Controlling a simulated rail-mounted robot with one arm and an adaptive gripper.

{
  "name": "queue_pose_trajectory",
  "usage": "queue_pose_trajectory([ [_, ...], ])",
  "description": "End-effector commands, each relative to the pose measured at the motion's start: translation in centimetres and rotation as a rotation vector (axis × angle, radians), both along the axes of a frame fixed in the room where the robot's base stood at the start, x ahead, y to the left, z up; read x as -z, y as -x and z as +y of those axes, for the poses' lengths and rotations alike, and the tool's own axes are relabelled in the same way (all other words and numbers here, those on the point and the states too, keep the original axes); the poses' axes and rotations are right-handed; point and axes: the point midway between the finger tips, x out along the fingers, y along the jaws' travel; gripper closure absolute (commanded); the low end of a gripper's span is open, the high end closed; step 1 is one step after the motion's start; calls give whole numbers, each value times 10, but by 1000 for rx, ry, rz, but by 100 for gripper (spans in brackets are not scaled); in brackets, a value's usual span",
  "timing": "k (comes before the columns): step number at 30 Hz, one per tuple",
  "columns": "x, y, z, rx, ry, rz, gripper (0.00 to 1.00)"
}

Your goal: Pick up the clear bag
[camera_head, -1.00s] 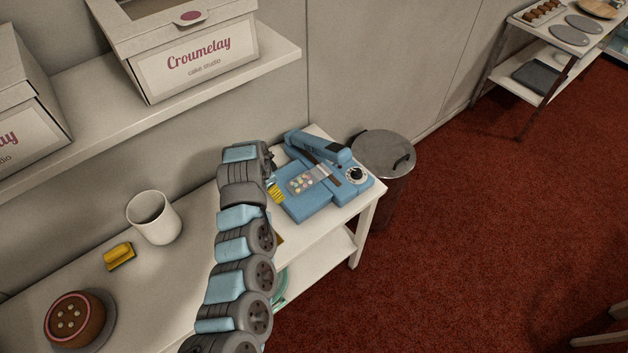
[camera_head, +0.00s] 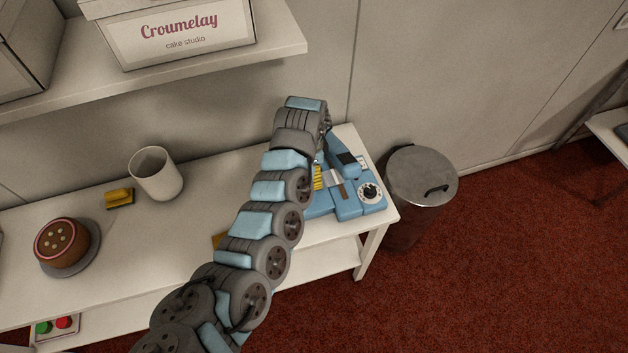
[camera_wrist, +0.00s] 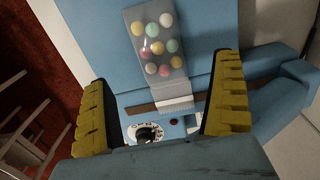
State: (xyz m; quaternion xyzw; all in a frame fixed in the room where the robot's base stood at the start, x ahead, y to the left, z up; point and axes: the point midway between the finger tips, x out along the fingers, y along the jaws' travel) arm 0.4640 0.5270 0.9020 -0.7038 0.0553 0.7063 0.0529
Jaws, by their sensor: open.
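The clear bag (camera_wrist: 155,45) holds several pastel round sweets and lies on a blue sealing machine (camera_wrist: 98,50), its plain end toward the machine's dark bar (camera_wrist: 148,108). In the wrist view my gripper (camera_wrist: 160,90) is open, its yellow fingers on either side of the bag's plain end, with nothing gripped. I cannot tell how high above the bag they are. In the head view the blue machine (camera_head: 347,207) is partly covered by my arm. Only a yellow finger of my gripper (camera_head: 319,177) shows there, and the bag is mostly hidden.
The machine stands at the right end of a white table (camera_head: 110,240). A white mug (camera_head: 156,175), a yellow block (camera_head: 119,198) and a brown cake (camera_head: 62,243) are to the left. A shelf (camera_head: 200,65) with boxes hangs above. A metal bin (camera_head: 420,180) stands to the right.

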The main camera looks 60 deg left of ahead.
Motion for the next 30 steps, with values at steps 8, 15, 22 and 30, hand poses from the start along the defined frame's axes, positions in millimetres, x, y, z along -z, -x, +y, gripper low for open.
queue_pose_trajectory([
  [8, 20, -1, 0, 1, -2, -1, 5],
  [15, 49, 0, 1, -1, -2, -1, 5],
  [22, 52, -1, 0, -1, -3, -2, 5],
  [30, 52, -1, 1, -1, -3, -2, 70],
])
